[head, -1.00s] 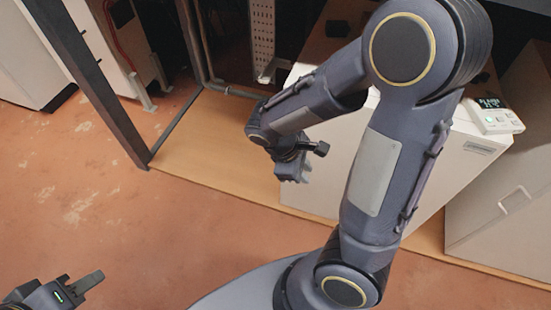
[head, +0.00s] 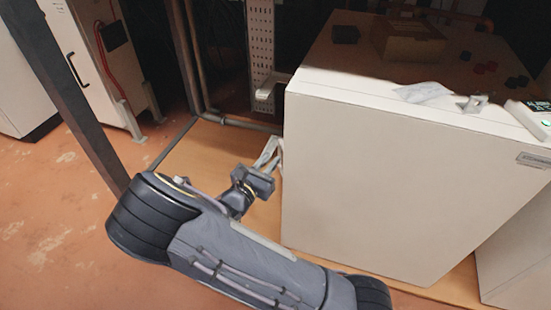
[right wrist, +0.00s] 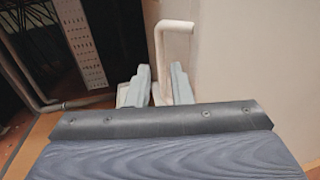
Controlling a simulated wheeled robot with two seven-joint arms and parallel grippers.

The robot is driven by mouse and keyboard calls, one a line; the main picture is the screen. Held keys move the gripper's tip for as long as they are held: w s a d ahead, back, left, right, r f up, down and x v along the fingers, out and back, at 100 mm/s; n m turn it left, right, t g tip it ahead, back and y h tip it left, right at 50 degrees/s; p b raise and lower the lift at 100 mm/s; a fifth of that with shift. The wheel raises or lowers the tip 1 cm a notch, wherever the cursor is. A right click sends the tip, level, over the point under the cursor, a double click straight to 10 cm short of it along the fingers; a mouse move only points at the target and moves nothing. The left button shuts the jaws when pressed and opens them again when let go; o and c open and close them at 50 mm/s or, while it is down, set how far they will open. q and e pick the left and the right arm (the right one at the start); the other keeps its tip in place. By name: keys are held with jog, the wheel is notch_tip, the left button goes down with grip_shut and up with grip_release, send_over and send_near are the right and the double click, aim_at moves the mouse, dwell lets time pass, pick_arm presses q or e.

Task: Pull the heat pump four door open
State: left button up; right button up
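A white heat pump (head: 375,185) with a large plain front fills the middle and right of the head view. No gap at its door shows, and I cannot read which number it is. My right gripper (head: 268,153) is at the front's left edge, with its arm coming up from below. In the right wrist view, a white bent bar handle (right wrist: 160,62) stands out from the pale panel (right wrist: 245,60). The fingers of my right gripper (right wrist: 159,88) are apart, one on each side of the handle's lower part. Contact cannot be seen. My left gripper is out of view.
A dark post (head: 62,95) stands at the left, with a white cabinet (head: 85,65) behind it. A perforated metal strip (head: 260,45) and pipes stand behind my right gripper. A cardboard box (head: 408,40) is on top of the heat pump. Reddish floor (head: 50,220) at the left is clear.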

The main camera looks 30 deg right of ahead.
aim_at(279, 151)
jog(key=shift+b+x, duration=0.4)
jog(key=shift+x, duration=1.5)
grip_shut()
